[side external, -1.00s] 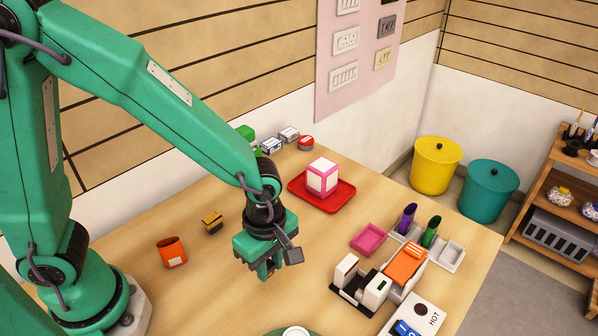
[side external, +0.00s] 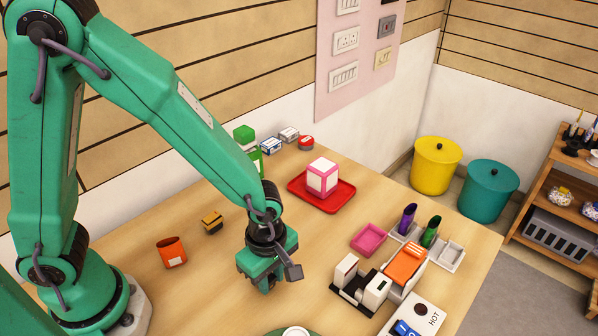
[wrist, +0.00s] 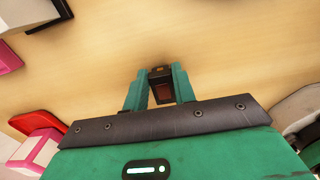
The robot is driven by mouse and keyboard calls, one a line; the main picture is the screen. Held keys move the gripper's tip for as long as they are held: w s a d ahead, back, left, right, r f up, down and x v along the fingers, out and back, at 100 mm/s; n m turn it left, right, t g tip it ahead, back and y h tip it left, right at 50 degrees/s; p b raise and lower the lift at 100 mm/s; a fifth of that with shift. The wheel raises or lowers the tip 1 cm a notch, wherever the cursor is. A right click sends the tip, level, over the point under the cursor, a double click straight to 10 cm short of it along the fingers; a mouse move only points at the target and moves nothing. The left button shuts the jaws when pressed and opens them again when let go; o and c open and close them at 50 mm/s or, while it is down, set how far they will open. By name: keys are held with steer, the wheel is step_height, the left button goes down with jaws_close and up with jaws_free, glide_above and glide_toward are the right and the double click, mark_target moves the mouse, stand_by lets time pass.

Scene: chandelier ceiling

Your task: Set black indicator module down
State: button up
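The black indicator module (wrist: 161,88) is a small dark block with a dull red face. In the wrist view it sits between the two green fingers of my gripper (wrist: 160,76), which appear closed on its sides. In the side view my gripper (side external: 266,287) points down close over the bare middle of the wooden table (side external: 215,275). The module cannot be made out there, hidden by the fingers. Whether it touches the table is not clear.
A red tray (side external: 341,201) with a pink-and-white cube (side external: 322,177) stands behind. A black-and-white holder (side external: 348,289), orange-topped device (side external: 405,264) and pink tray (side external: 369,239) lie right. An orange cup (side external: 172,252) and yellow-black block (side external: 212,221) stand left. Table around my gripper is clear.

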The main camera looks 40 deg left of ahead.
mark_target(270, 280)
steer(key=o, duration=0.4)
steer(key=shift+c, duration=0.2)
steer(key=shift+r, duration=0.1)
step_height(270, 280, up, 12)
stand_by(0.6)
steer(key=shift+r, duration=0.1)
stand_by(0.4)
steer(key=s+a+r+m+t, duration=0.2)
steer(key=a+r+m, duration=0.3)
steer(key=a+m, duration=0.3)
steer(key=s+a+r+m+t, duration=0.3)
steer(key=a+r+m, duration=0.2)
steer(key=a+m, duration=0.4)
steer(key=shift+a+r+m+t, duration=0.2)
steer(key=shift+r+m+t, duration=0.1)
steer(key=shift+m, duration=0.2)
